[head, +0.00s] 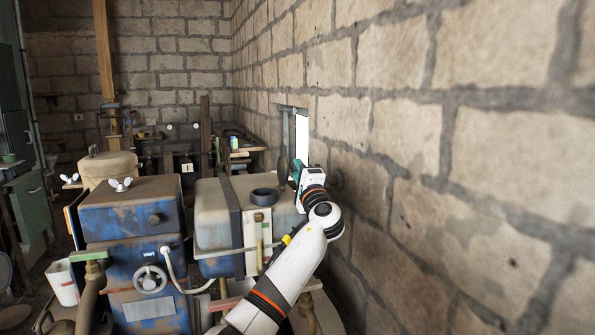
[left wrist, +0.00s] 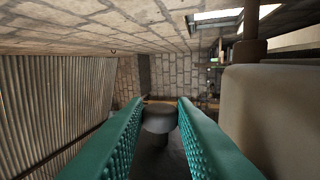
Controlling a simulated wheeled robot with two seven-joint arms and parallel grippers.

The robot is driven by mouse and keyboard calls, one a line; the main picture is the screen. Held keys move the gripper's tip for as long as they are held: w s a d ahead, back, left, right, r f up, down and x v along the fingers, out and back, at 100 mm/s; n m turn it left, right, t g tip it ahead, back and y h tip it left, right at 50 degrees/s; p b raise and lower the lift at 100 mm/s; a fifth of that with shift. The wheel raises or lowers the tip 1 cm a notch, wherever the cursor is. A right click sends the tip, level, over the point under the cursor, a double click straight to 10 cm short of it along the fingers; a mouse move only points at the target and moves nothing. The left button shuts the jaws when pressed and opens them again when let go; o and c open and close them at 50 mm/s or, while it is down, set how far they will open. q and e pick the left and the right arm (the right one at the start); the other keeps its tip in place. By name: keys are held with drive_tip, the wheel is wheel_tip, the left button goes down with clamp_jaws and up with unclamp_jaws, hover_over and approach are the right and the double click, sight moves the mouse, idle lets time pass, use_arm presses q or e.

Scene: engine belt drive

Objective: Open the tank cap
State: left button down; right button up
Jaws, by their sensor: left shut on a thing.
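The tank (head: 213,213) is a worn beige and blue box beside the blue engine. On its top sits a dark round filler neck (head: 263,196) with its ring-shaped mouth uncovered. My left gripper (head: 296,172), with teal fingers, is to the right of the neck and above it. It is shut on the dark round cap (head: 283,169), held apart from the tank. In the left wrist view the cap (left wrist: 159,119) sits between the far ends of the two teal fingers. The tank's beige side (left wrist: 268,115) fills the right there. My right gripper is not in view.
A stone block wall (head: 400,140) runs close along the right of my left arm. The blue engine (head: 135,240) with a wing nut on top stands left of the tank. A workbench (head: 240,152) is behind.

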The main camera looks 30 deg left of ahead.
use_arm(q)
drive_tip(key=shift+f, duration=0.1)
drive_tip(key=c, duration=1.4)
unclamp_jaws()
drive_tip(key=shift+d, duration=0.1)
drive_tip(key=shift+o, duration=1.1)
drive_tip(key=shift+d, duration=0.1)
drive_tip(key=shift+s, duration=0.15)
drive_tip(key=b+v, duration=0.4)
drive_tip(key=v, duration=0.8)
drive_tip(key=shift+b, duration=0.35)
